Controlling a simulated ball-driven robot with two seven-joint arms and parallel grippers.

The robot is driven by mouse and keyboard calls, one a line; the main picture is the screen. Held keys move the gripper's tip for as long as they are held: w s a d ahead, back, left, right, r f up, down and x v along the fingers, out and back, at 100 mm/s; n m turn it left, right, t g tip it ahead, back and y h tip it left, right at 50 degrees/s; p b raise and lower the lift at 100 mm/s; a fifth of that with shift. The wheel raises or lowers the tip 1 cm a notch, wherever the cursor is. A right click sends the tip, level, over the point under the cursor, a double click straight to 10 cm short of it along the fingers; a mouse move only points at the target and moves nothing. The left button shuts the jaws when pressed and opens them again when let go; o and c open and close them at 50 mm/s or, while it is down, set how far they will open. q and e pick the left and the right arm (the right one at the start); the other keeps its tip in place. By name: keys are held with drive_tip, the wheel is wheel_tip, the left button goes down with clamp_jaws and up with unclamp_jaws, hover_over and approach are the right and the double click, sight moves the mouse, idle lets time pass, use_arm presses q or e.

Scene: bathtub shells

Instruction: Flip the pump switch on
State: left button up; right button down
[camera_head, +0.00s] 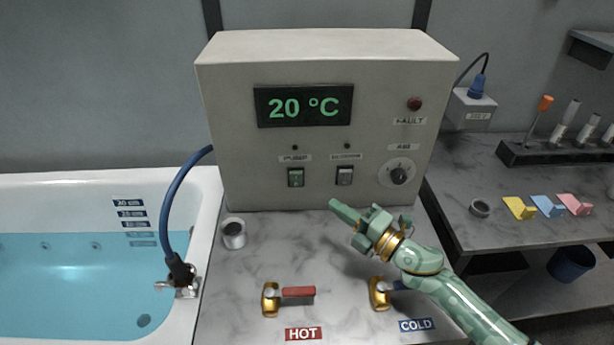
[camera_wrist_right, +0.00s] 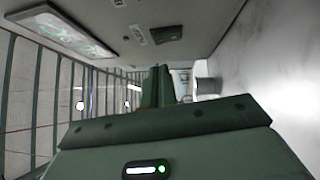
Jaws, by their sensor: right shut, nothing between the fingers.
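The pump switch (camera_head: 296,177) is a small dark rocker under the PUMP label on the front of the beige control box (camera_head: 230,120). The small lamp (camera_head: 294,147) above it looks dark. A second rocker switch (camera_head: 344,175) sits to its right. My right gripper (camera_head: 343,211) is shut and empty, in front of the box's lower edge, below and right of the pump switch and apart from it. Its closed fingers show in the right wrist view (camera_wrist_right: 157,86), with a rocker switch (camera_wrist_right: 167,34) above them; I cannot tell which one. My left gripper is out of view.
A metal cup (camera_head: 233,233) stands left on the marble top. The filled bathtub (camera_head: 208,195) is at left. The display (camera_head: 304,106) reads 20 °C.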

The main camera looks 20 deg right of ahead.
sight(294, 176)
drive_tip(key=x, duration=1)
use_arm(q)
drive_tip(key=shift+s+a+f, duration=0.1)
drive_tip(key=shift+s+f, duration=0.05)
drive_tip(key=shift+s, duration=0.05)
use_arm(e)
drive_tip(key=shift+w+r+p, duration=0.15)
drive_tip(key=shift+r+p, duration=0.3)
drive_tip(key=shift+p, duration=0.35)
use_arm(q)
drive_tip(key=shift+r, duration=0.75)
use_arm(e)
drive_tip(key=shift+f+m, duration=0.3)
